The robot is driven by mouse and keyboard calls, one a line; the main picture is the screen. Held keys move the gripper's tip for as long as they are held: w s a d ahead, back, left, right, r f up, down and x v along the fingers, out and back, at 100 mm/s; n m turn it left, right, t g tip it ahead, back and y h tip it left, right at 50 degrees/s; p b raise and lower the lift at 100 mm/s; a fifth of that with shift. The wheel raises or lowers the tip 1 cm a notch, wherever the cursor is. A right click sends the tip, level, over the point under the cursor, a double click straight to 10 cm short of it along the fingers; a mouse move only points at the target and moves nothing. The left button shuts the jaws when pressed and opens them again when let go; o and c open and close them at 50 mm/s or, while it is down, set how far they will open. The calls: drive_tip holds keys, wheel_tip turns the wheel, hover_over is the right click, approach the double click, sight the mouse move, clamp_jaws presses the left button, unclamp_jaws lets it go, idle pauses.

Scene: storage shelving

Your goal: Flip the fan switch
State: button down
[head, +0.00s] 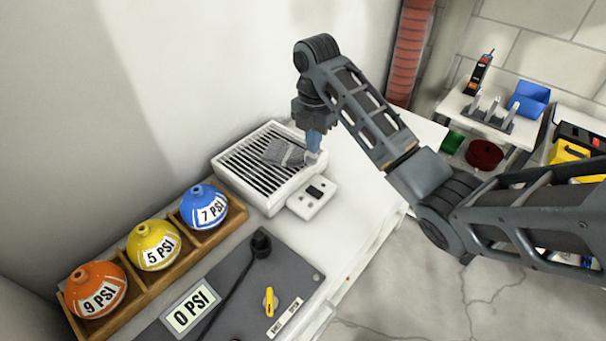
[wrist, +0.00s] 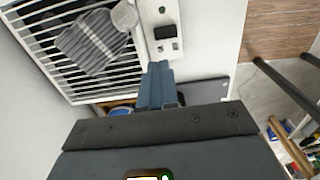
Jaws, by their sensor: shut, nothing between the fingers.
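The fan is a white box with a dark slatted grille (head: 262,157) lying on the white counter. Its small white control panel (head: 299,208) sticks out at the front right and carries a black switch (head: 315,192). In the wrist view the switch (wrist: 165,32) shows just beyond my fingertips, on the white panel (wrist: 152,50). My gripper (head: 314,150) points down over the fan's right edge, behind the panel in the head view. Its blue fingers are shut and empty; they also show in the wrist view (wrist: 158,66). I cannot tell whether they touch anything.
A grey striped piece (head: 283,153) lies on the grille beside my fingers. A wooden rack (head: 150,280) holds orange, yellow and blue PSI balls at left. A grey gauge panel (head: 240,310) with a yellow knob (head: 270,301) lies in front. A side bench (head: 490,125) stands at right.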

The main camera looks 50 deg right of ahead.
drive_tip(key=shift+w+a+f, duration=0.1)
idle(0.3)
drive_tip(key=b, duration=0.4)
hover_over(311, 189)
wheel_tip(311, 189, down, 5)
wheel_tip(311, 189, down, 9)
drive_tip(key=shift+r+p, duration=0.1)
drive_tip(key=shift+p, duration=0.65)
